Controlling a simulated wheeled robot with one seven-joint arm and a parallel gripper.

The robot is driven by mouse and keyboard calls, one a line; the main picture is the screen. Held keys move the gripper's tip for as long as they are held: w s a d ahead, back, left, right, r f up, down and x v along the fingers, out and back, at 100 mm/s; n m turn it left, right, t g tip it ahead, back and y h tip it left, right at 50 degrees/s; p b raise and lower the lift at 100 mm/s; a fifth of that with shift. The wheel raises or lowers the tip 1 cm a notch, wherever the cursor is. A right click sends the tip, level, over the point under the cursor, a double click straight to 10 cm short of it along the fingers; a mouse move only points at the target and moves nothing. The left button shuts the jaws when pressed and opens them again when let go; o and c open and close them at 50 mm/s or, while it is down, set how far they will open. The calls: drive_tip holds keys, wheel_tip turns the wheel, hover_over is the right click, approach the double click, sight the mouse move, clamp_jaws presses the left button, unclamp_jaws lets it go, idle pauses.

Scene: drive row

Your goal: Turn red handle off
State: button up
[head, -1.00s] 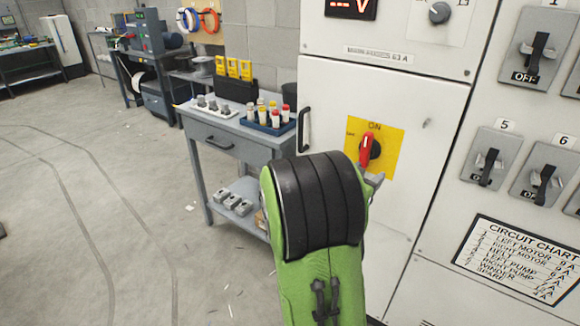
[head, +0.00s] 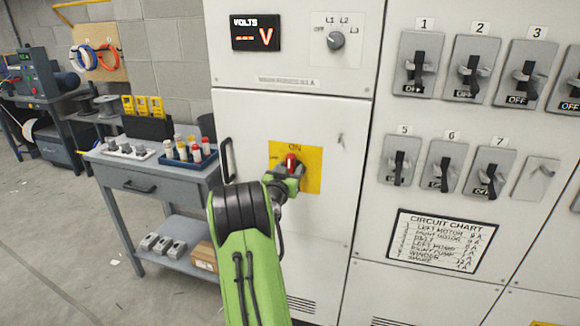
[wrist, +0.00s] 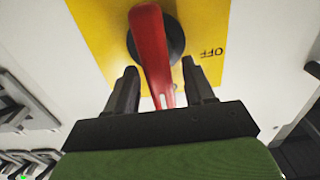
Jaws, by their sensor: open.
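The red handle (head: 291,162) sits on a yellow plate (head: 312,178) on the grey-white cabinet door. In the head view it stands upright below the ON mark, partly hidden by my gripper (head: 290,178). In the wrist view the red handle (wrist: 151,55) runs from its dark round hub (wrist: 174,42) down between my open gripper's two dark fingers (wrist: 161,85). There are gaps on both sides of the handle, so the fingers do not clasp it. The OFF mark (wrist: 212,53) shows on the yellow plate to the right in the wrist view.
A door pull (head: 227,160) stands out left of the plate. A bench (head: 140,178) with a rack of coloured-cap tubes is at the left. Black breaker switches (head: 415,72) and a circuit chart (head: 440,243) are on the panel at the right.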

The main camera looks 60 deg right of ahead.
drive_tip(key=shift+d, duration=0.4)
clamp_jaws()
